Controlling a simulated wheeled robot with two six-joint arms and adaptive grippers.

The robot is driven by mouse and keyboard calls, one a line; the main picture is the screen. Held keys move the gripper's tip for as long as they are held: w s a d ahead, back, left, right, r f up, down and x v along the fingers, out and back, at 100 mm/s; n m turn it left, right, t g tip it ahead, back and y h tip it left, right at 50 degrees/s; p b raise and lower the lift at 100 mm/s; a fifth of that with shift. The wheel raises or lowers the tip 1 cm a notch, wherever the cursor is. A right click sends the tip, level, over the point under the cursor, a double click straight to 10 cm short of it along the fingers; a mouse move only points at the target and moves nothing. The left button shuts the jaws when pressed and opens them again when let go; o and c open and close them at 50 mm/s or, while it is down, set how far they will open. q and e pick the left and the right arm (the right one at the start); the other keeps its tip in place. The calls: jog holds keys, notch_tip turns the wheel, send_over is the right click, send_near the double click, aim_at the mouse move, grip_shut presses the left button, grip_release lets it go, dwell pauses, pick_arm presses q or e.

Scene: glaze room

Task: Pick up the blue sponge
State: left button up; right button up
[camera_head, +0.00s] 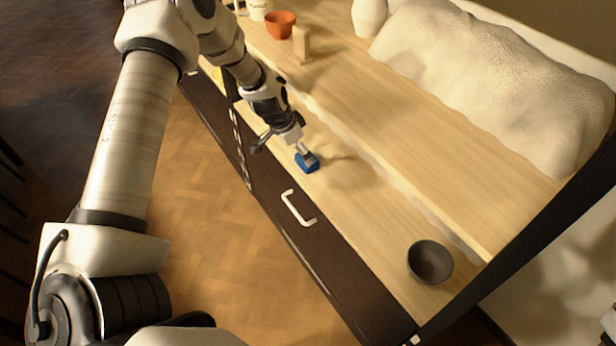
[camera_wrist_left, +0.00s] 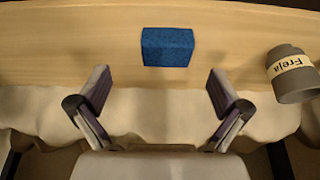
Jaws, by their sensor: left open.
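The blue sponge (camera_head: 307,163) sits on the light wooden counter near its front edge, just beyond my left gripper (camera_head: 299,148) in the head view. In the left wrist view the sponge (camera_wrist_left: 167,47) shows as a blue block at the upper middle. The two fingers of my left gripper (camera_wrist_left: 158,92) are spread wide with nothing between them, and the sponge lies ahead of the fingertips, apart from both.
A dark bowl (camera_head: 430,262) stands on the counter. A grey cup labelled "Freja" (camera_wrist_left: 290,75) is right of the sponge in the wrist view. An orange pot (camera_head: 281,25) and large pale lumpy mass (camera_head: 490,80) stand farther back. A white drawer handle (camera_head: 298,208) is on the front.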

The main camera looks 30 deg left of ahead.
pick_arm(q)
jog(key=shift+w+a+t, duration=0.25)
jog(key=shift+t, duration=0.05)
jog(key=shift+w+d+f+b, duration=0.15)
jog(key=shift+w+f+b, duration=0.1)
jog(key=shift+b, duration=0.3)
jog(key=b+x, duration=0.2)
jog(key=x, duration=0.4)
jog(key=shift+w+f+b, duration=0.2)
jog(key=shift+b, duration=0.1)
jog(key=shift+r, duration=0.15)
jog(key=shift+c, duration=0.7)
jog(key=shift+s, duration=0.1)
jog(key=c, duration=0.9)
pick_arm(e)
notch_tip(320, 180, down, 5)
jog(key=shift+r, duration=0.1)
pick_arm(q)
jog(key=shift+c, duration=0.2)
